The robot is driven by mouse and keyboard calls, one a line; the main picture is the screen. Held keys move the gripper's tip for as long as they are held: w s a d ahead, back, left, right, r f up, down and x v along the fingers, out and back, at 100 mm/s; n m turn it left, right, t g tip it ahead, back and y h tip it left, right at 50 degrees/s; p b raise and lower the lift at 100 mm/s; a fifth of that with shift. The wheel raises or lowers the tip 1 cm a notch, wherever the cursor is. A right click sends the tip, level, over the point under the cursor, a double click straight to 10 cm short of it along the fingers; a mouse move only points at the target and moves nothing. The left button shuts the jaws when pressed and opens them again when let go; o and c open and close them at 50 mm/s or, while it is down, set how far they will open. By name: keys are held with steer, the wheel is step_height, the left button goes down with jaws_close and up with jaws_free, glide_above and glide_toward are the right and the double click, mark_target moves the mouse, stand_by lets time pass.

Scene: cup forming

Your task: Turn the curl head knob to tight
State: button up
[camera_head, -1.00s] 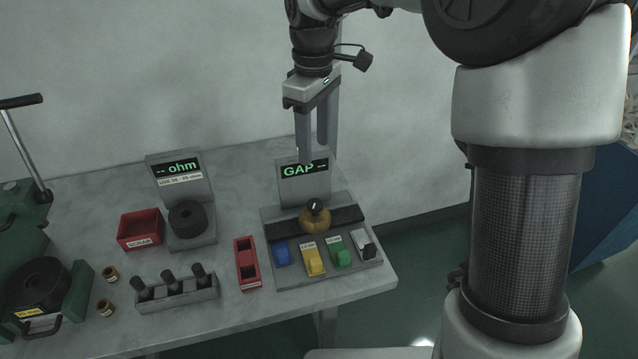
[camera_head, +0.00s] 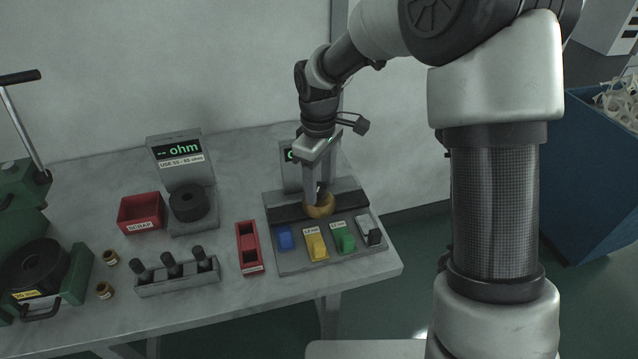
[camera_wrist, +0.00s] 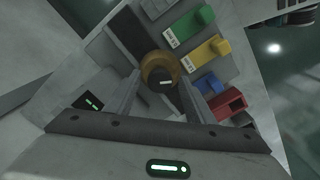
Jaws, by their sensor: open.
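A round brass-coloured head (camera_head: 320,206) sits on the grey fixture with the GAP display. Its dark knob with a white pointer line shows in the wrist view (camera_wrist: 165,86), inside the brass ring (camera_wrist: 153,64). My gripper (camera_head: 314,199) points down right over the head and hides part of it. In the wrist view my gripper (camera_wrist: 162,85) is open, one finger on each side of the dark knob. I cannot tell whether the fingers touch it. No tight or loose marking is readable.
Blue (camera_head: 284,238), yellow (camera_head: 316,246) and green (camera_head: 343,238) blocks sit in front of the head on the fixture (camera_head: 300,268). A red holder (camera_head: 249,249) stands left of it. The GAP display (camera_head: 290,176) behind is mostly hidden by my gripper.

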steer(key=c, duration=1.1)
steer(key=shift+o, duration=0.2)
